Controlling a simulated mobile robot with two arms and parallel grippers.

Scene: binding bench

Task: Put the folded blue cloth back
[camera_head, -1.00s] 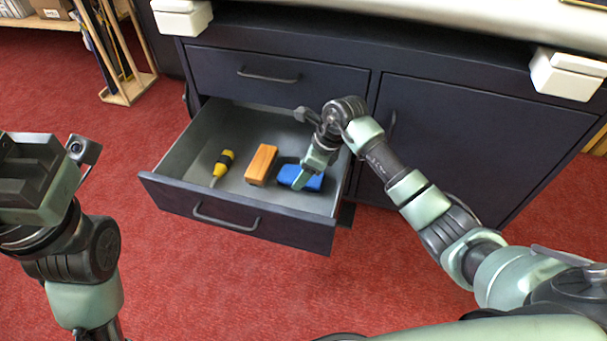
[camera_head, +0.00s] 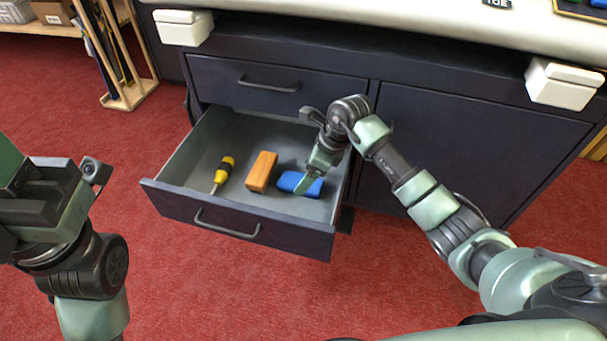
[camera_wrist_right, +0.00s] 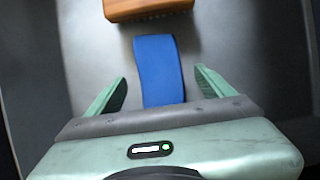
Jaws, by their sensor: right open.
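The folded blue cloth (camera_head: 290,181) lies in the open lower drawer (camera_head: 215,203), toward its right side. In the right wrist view the blue cloth (camera_wrist_right: 158,68) lies between the two fingers, with a gap on each side. My right gripper (camera_head: 308,186) is over the cloth, pointing down into the drawer. In the wrist view the right gripper (camera_wrist_right: 160,88) is open and holds nothing. Its fingers hide part of the cloth in the head view. My left gripper (camera_head: 20,190) is at the left edge, away from the drawer, its fingers mostly out of frame.
An orange-brown block (camera_head: 262,171) lies left of the cloth, and a yellow-black screwdriver (camera_head: 223,174) lies further left in the drawer. The upper drawer (camera_head: 270,84) and the cabinet door (camera_head: 480,140) are shut. Red carpet in front is clear.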

